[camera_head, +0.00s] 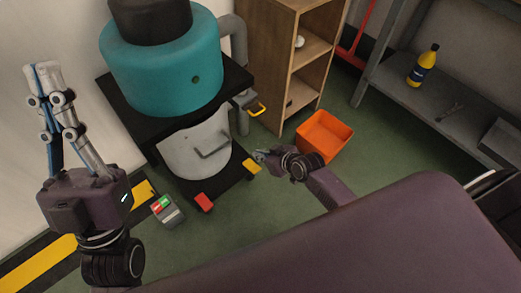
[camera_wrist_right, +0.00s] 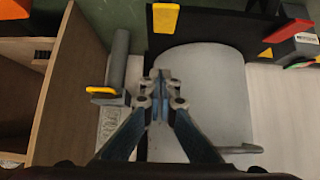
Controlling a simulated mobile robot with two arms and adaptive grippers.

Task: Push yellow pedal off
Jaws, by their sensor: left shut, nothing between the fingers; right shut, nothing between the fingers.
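The yellow pedal (camera_head: 251,166) sticks out at the right front of the machine's low black base, near the floor. In the right wrist view the yellow pedal (camera_wrist_right: 165,18) is at the top, beyond my fingertips. My right gripper (camera_head: 261,156) is shut and empty, beside the yellow pedal in the head view; I cannot tell whether they touch. Its closed fingers (camera_wrist_right: 160,78) point up the wrist picture, with a gap to the pedal there. My left gripper (camera_head: 42,68) is shut and empty, raised at the left. A red pedal (camera_head: 204,202) sits left of the yellow one.
The teal machine (camera_head: 165,75) stands behind the pedals. A yellow-handled lever (camera_head: 257,109) is on its right side. An orange bin (camera_head: 324,136) is right of my right gripper, before a wooden shelf (camera_head: 282,55). A button box (camera_head: 166,209) is at left. Green floor is open in front.

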